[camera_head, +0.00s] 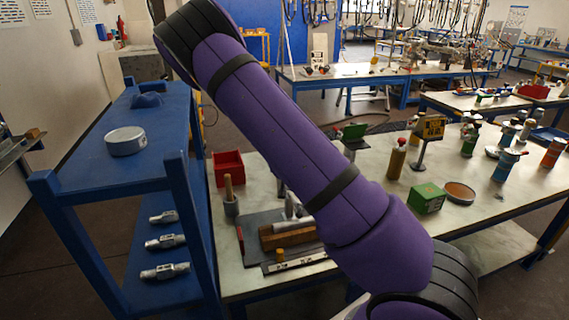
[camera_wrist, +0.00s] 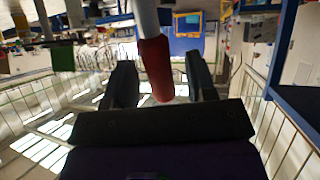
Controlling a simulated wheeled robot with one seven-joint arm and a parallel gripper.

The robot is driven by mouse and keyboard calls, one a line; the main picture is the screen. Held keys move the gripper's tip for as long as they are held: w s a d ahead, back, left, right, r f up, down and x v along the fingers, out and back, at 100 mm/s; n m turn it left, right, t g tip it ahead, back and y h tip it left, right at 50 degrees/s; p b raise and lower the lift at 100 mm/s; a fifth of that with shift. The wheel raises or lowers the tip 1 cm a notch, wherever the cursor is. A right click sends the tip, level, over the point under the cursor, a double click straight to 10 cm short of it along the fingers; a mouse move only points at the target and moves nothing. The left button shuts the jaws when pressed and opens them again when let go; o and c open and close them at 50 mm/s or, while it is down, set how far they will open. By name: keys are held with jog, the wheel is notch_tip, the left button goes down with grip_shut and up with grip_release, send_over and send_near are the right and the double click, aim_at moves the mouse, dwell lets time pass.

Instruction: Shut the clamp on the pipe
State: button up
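My gripper (camera_wrist: 160,72) shows in the wrist view with its two dark fingers apart. A red grip on a grey rod (camera_wrist: 156,68) comes down from the top edge between the fingers, with a visible gap on each side. Its far end is out of frame, and I cannot tell whether it is the clamp's handle. No clamp or pipe is clearly identifiable in either view. In the head view my purple arm runs from lower right to upper left, and my gripper is outside the frame.
A blue shelf (camera_head: 183,185) stands at left, with a round metal vessel (camera_head: 126,141) on top and several metal fittings below. A workbench (camera_head: 465,192) holds a red bin (camera_head: 228,168), a green box (camera_head: 427,198) and several bottles. My arm covers part of the bench.

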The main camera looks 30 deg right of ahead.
jog(key=shift+s+r, duration=0.1)
jog(key=v, duration=1)
jog(key=shift+s+a, duration=0.2)
jog(key=shift+s, duration=0.05)
jog(key=shift+r, duration=0.1)
